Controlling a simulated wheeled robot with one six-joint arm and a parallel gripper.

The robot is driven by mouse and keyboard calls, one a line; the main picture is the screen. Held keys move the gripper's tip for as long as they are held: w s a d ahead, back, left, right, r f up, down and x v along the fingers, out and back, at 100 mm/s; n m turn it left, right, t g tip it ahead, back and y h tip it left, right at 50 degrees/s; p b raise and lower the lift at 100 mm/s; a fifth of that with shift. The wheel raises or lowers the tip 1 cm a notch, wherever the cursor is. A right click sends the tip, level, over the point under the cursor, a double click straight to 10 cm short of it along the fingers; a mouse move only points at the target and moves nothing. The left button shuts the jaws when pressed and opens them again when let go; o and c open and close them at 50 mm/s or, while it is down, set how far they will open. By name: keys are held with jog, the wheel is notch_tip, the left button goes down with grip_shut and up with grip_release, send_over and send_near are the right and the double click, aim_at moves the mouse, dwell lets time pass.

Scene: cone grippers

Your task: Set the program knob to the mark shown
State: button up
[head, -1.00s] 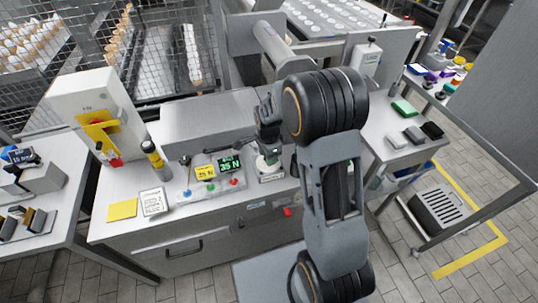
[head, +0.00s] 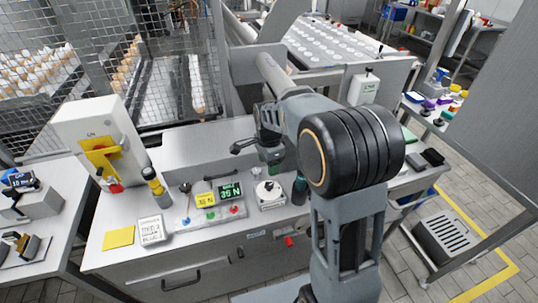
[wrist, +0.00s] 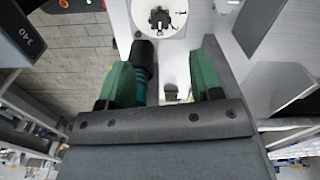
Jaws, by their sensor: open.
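The program knob (head: 268,187) is a small black handle on a round white dial, on a pale box at the counter's front. It shows whole in the head view; its marks are too small to read. In the wrist view the knob (wrist: 160,18) is at the top, beyond the fingertips. My gripper (head: 271,156) hangs above and behind the knob, apart from it. Its green fingers (wrist: 165,80) are open with nothing gripped. A white card (head: 151,230) with dark lettering lies at the left front; I cannot read it surely.
A dark teal cylinder (head: 299,188) stands right of the knob. Left of it are a green-lit display (head: 230,191), a yellow display (head: 205,199) and coloured buttons.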

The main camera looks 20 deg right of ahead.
jog(key=shift+r, duration=1.95)
